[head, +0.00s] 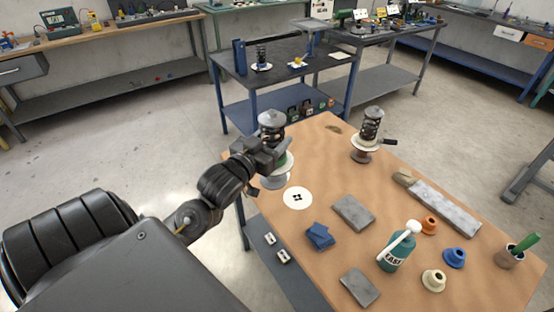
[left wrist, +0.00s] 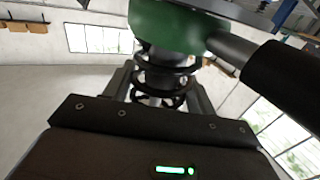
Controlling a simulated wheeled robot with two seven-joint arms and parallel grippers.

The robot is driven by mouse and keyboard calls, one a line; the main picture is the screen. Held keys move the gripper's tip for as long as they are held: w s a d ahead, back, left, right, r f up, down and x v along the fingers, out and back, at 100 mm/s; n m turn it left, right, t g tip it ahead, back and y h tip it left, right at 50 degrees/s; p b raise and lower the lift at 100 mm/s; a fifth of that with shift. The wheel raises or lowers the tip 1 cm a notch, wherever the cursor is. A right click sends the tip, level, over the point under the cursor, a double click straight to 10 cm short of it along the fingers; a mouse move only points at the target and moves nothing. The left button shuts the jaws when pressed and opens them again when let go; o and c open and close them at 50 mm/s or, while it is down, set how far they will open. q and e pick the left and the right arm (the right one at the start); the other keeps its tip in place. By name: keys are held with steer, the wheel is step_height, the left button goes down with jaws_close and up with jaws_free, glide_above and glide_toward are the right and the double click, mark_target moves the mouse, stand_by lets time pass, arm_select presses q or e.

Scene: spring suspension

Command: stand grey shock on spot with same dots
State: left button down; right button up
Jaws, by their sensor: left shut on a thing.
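My left gripper (head: 268,153) is shut on the grey shock (head: 271,119), near the left edge of the wooden table. The shock is about upright, with a grey top cap, dark spring, green collar and grey foot; the gripper hides part of its middle. The left wrist view shows its green collar (left wrist: 165,22) and black coils (left wrist: 165,80) close up. A white round spot (head: 297,198) with several black dots lies just in front and to the right of the foot. I cannot tell whether the foot touches the table. My right gripper is not in view.
A second shock (head: 370,128) with a brown foot and black handle stands at the back right. The spot itself is clear.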

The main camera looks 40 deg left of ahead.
arm_select(q)
steer(key=w+a+f+p, duration=0.3)
steer(key=w+a+f, duration=0.4)
steer(key=w+f, duration=0.4)
steer(key=shift+a+f+p, duration=0.3)
steer(key=shift+a+f, duration=0.05)
steer(key=shift+f, duration=0.35)
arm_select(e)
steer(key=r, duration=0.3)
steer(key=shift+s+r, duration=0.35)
arm_select(q)
steer(key=shift+w+f, duration=0.1)
steer(key=c, duration=0.9)
jaws_free()
steer(key=shift+f, duration=0.2)
steer(key=o, duration=0.4)
steer(key=shift+d, duration=0.1)
steer(key=shift+r, duration=0.1)
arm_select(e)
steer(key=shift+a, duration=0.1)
